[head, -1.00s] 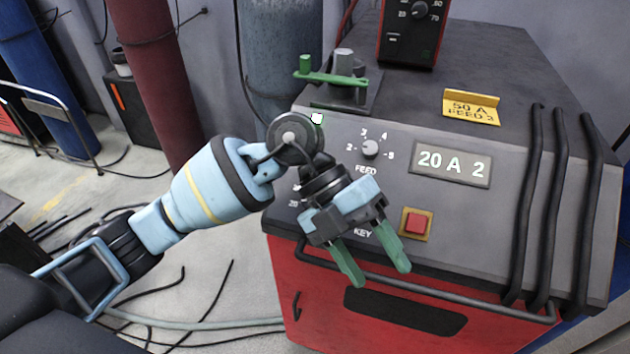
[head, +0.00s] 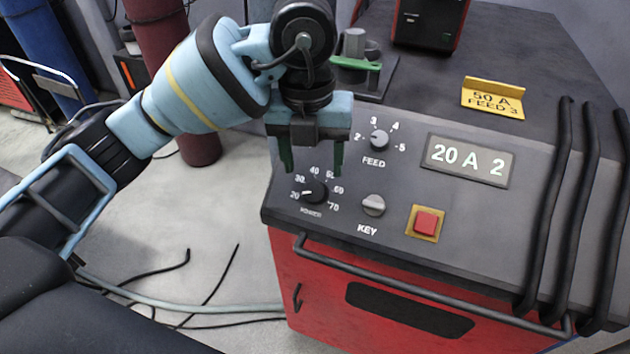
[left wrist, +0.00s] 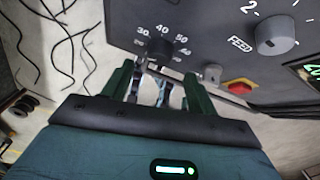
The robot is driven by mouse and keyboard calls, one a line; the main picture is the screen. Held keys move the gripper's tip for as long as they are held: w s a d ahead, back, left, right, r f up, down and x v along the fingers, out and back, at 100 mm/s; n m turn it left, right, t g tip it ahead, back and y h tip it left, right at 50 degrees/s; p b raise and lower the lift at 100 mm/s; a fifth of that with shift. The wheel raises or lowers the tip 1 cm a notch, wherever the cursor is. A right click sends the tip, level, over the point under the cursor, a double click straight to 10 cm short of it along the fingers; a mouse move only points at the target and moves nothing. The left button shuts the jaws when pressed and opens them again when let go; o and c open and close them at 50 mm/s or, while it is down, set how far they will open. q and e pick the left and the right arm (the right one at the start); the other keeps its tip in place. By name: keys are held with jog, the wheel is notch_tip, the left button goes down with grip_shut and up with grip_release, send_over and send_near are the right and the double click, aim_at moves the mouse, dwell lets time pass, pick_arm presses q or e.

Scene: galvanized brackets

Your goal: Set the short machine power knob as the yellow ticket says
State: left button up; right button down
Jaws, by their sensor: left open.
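The yellow ticket (head: 492,98) on top of the short red-and-grey machine reads 50 A, FEED 3. The black power knob (head: 314,191) is at the panel's lower left, on a scale from 20 to 70, and its white mark points toward 20. The display (head: 468,160) reads 20 A 2. My left gripper (head: 312,166) is open and empty, pointing down just above the power knob, its fingers partly over the scale's upper side. In the left wrist view the power knob (left wrist: 160,50) lies beyond and between the open fingers (left wrist: 158,80). My right gripper is not in view.
The feed knob (head: 379,139) is right of my left gripper. The key switch (head: 373,205) and red button (head: 426,223) are right of the power knob. A green-handled clamp (head: 356,66) stands behind the gripper. A front rail (head: 420,284) and black cables (head: 585,200) border the panel.

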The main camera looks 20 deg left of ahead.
aim_at(315, 189)
pick_arm(q)
jog(key=shift+d+f, duration=0.15)
jog(key=shift+f, duration=2.55)
jog(key=shift+c, duration=0.2)
jog(key=c, duration=0.9)
jog(key=shift+c, duration=0.2)
